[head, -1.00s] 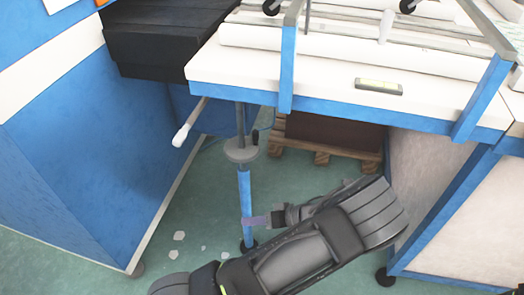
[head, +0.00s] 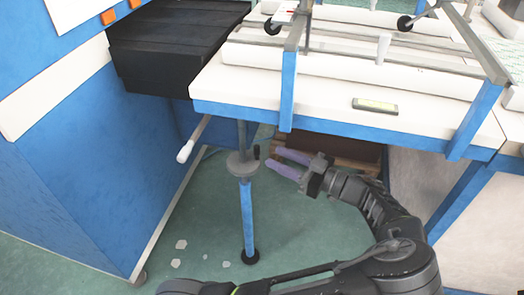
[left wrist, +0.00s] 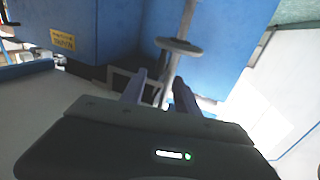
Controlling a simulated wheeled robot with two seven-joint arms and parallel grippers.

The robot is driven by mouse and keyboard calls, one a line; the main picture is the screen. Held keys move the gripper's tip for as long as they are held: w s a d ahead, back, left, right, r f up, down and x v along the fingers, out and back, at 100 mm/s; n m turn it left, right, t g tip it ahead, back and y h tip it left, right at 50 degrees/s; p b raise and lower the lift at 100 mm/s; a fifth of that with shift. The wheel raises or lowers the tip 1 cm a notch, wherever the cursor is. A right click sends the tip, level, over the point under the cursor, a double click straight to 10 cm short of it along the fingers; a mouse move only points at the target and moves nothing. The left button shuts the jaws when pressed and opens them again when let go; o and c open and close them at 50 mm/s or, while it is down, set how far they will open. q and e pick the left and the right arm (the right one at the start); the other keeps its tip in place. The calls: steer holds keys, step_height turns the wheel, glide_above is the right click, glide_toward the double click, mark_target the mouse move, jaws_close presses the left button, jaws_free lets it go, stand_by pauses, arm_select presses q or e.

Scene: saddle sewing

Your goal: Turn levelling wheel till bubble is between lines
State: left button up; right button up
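The levelling wheel (head: 242,163) is a grey disc with a small dark knob (head: 256,152) on a blue post under the table's left corner. It also shows in the left wrist view (left wrist: 179,46). My left gripper (head: 273,156) is open, its two purple fingers pointing left toward the wheel. It is just right of the wheel, and appears empty and apart from it. In the left wrist view its fingers (left wrist: 159,76) are spread below the wheel. The spirit level (head: 375,106) lies on the white tabletop; its bubble is too small to make out. My right gripper is out of view.
The white table (head: 230,92) has a blue frame above the wheel. A white-tipped lever (head: 186,152) sticks out left of the post. A blue cabinet wall (head: 75,170) stands at left. A wooden pallet (head: 340,165) lies behind my gripper. Green floor is open around the post.

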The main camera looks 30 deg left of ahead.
arm_select(q)
steer(key=a, duration=0.6)
steer(key=shift+s+b, duration=0.15)
steer(key=shift+b, duration=0.15)
steer(key=shift+c, duration=0.4)
jaws_close()
